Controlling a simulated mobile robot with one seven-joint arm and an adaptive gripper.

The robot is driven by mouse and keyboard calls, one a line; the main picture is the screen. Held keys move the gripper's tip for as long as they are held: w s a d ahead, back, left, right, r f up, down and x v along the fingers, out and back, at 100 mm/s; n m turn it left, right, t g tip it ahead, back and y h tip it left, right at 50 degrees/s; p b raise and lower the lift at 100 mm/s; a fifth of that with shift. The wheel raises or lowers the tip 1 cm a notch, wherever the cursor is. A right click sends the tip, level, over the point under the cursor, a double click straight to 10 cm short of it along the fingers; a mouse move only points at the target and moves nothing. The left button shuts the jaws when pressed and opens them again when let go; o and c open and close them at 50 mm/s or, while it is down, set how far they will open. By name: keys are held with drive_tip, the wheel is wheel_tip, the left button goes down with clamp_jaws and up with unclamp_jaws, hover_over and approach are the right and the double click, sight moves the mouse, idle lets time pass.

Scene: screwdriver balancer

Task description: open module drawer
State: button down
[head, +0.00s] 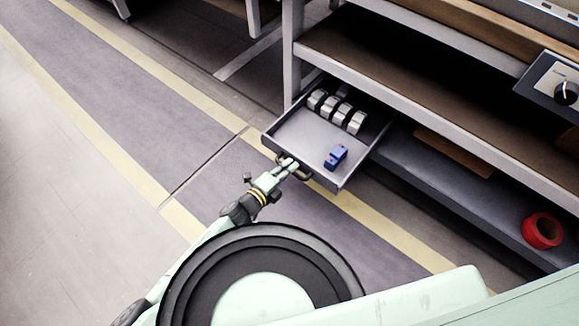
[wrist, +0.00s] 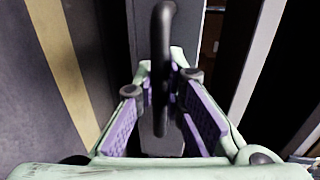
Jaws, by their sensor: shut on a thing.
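The module drawer (head: 300,132) is a shallow grey tray that stands out from under the workbench at its left end. Its inside is visible in the head view. Several grey rounded modules (head: 331,107) sit in a row toward its back, and a small blue block (head: 336,157) lies near its front right. My gripper (head: 288,165) is at the drawer's front, shut on the dark handle (head: 304,174). In the wrist view, the black bar handle (wrist: 161,35) passes between the purple-padded fingers of my gripper (wrist: 165,95), with the grey drawer front (wrist: 188,40) behind it.
The workbench's middle shelf (head: 400,85) overhangs the drawer's back. A lower shelf (head: 425,180) to the right holds a red roll (head: 541,230). A panel with a black knob (head: 565,93) is at the upper right. The floor (head: 90,150) on the left is clear.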

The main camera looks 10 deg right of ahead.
drive_tip(key=c, duration=1.9)
unclamp_jaws()
drive_tip(key=shift+c, duration=0.2)
drive_tip(key=v, duration=1.2)
